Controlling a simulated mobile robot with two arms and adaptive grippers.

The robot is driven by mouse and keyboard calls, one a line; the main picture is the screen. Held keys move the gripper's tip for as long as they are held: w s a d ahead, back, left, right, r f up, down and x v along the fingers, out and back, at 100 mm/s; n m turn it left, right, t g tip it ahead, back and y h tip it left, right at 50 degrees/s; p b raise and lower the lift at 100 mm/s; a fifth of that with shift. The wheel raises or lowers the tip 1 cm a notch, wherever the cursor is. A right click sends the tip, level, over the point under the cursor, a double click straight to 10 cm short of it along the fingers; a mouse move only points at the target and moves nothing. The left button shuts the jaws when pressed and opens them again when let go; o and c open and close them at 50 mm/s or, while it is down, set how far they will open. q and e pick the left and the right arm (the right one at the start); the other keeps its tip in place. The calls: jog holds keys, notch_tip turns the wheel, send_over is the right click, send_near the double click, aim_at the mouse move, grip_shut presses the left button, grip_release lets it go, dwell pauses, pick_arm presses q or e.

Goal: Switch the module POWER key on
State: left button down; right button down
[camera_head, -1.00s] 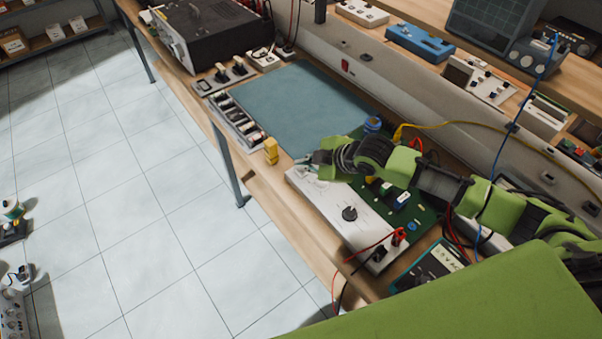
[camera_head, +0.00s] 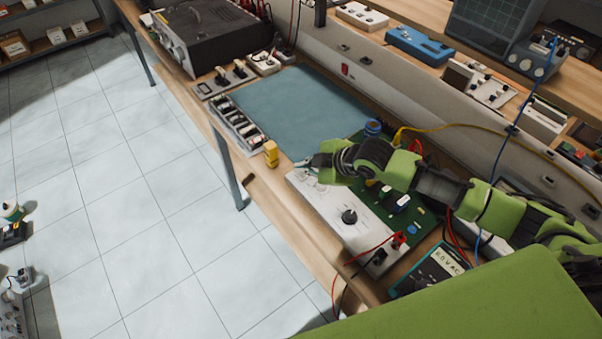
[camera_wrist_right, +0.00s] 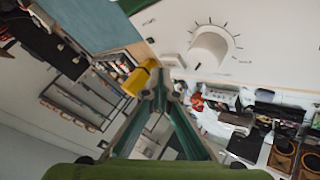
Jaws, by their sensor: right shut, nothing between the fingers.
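A white module box (camera_head: 335,212) with a black knob lies along the bench's front edge, beside a green circuit board (camera_head: 412,222). My right gripper (camera_head: 303,164) is over the box's far end, with its fingers shut and empty. In the right wrist view the gripper (camera_wrist_right: 162,84) shows its fingertips together in front of a white panel (camera_wrist_right: 178,14) with a round white dial (camera_wrist_right: 209,48) and tick marks. I cannot make out a POWER label or the key's position. Whether the fingertips touch the panel cannot be told. My left gripper is not in view.
A yellow block (camera_head: 271,153) stands close to the gripper, beside a blue-green mat (camera_head: 300,110) and a parts tray (camera_head: 236,124). Red and black leads (camera_head: 362,256) plug into the box's near end. A meter (camera_head: 434,268) lies nearby. A yellow cable (camera_head: 465,125) passes behind my arm.

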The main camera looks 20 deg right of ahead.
aim_at(303, 176)
dwell(0.3)
jog(key=shift+f, duration=0.45)
jog(key=shift+r+p, duration=0.5)
jog(key=shift+p, duration=0.2)
notch_tip(303, 176, up, 6)
jog(key=p, duration=0.6)
dwell(0.3)
